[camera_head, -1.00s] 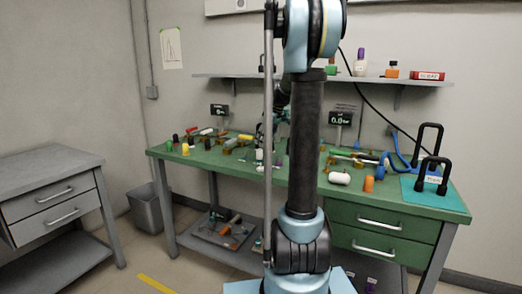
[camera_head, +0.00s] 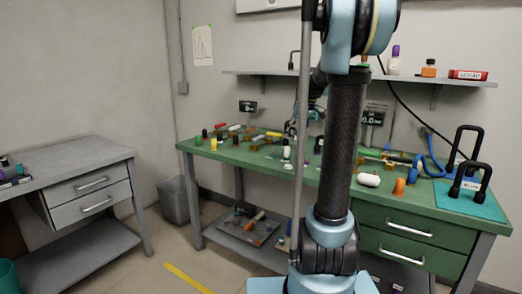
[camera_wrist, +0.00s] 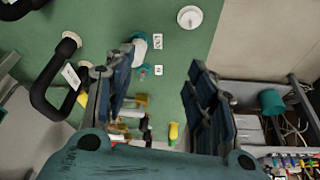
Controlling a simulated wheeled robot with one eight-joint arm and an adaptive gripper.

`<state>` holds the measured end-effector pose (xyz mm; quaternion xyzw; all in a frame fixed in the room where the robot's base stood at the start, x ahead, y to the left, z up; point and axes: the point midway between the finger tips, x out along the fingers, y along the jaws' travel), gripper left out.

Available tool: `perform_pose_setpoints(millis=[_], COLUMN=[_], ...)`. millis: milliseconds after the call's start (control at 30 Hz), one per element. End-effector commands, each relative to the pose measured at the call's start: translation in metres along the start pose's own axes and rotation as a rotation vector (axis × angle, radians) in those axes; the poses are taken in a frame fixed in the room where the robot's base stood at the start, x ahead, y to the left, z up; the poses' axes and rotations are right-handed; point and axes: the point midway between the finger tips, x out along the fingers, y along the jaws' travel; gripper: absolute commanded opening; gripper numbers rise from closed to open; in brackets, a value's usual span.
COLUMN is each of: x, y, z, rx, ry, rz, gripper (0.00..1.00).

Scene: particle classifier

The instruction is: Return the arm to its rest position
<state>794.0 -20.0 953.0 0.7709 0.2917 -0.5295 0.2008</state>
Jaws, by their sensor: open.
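My arm (camera_head: 342,150) stands upright in front of the green workbench in the head view, and its upper links bend over toward the bench. My gripper (camera_wrist: 160,75) shows in the wrist view with its two dark fingers spread wide apart. Nothing is held between them. Beyond the fingers lie the green bench top (camera_wrist: 185,45) and small items, some colored. In the head view the gripper end is largely hidden behind my arm and the pole.
The green bench (camera_head: 240,153) carries several small parts. A black-handled item (camera_head: 468,165) stands on a teal mat (camera_head: 452,202) at right. A shelf (camera_head: 270,72) runs above. A grey drawer cabinet (camera_head: 85,165) stands left, with a bin (camera_head: 173,200) between. Floor near the yellow line (camera_head: 188,278) is clear.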

Motion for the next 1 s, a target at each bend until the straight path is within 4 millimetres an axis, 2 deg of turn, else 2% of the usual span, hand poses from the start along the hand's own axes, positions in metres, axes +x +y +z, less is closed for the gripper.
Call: perform_pose_setpoints(millis=[33,100,467,767,1000], x=[-0.002,-0.003,0.002,0.023,0.05], y=[-0.016,-0.035,-0.122,-0.184,-0.224], z=[0.011,0.026,0.11,0.185,0.248], rx=[0.023,0.06,0.255,0.415,0.542], ry=[-0.01,-0.023,-0.085,-0.126,-0.151], rz=[0.003,0.008,0.051,0.099,0.145], gripper=[0.51,0.51,0.51,0.51,0.51])
